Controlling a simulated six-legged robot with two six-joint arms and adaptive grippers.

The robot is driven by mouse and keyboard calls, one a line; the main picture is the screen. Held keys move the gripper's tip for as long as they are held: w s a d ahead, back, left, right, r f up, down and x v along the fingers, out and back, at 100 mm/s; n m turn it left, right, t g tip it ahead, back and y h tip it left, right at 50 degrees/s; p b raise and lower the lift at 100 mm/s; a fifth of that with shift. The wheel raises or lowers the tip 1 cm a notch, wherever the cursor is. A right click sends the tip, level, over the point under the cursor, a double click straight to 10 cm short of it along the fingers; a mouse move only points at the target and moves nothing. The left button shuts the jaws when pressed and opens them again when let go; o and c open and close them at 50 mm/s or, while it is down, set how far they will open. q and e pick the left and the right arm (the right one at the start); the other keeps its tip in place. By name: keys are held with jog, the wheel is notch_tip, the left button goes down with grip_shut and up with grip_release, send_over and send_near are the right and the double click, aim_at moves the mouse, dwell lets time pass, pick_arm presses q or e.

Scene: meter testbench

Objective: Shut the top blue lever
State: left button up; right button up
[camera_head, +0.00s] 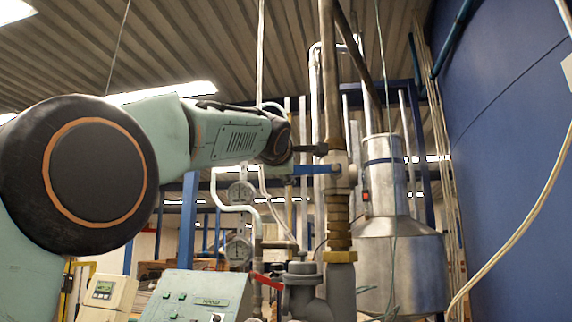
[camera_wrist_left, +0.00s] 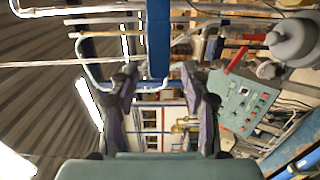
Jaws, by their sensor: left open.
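The top blue lever (camera_head: 316,169) sticks out level to the left from the upper valve (camera_head: 342,174) on the vertical pipe. In the left wrist view the blue lever (camera_wrist_left: 158,40) runs down from the top, its end between my finger tips. My left gripper (camera_head: 308,150) is at the lever in the head view, with a dark finger just above it. In the wrist view my left gripper (camera_wrist_left: 159,72) is open, one finger on each side of the lever. I cannot tell whether either finger touches it. My right gripper is not in view.
A red lever (camera_head: 268,281) sits lower on the piping, also seen in the wrist view (camera_wrist_left: 237,57). Gauges (camera_head: 240,250) and a green control box (camera_head: 197,297) stand below my arm. A metal tank (camera_head: 400,262) and blue wall (camera_head: 515,170) are on the right.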

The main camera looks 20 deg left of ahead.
pick_arm(q)
jog(key=shift+v, duration=1.85)
jog(key=shift+w+f, duration=0.1)
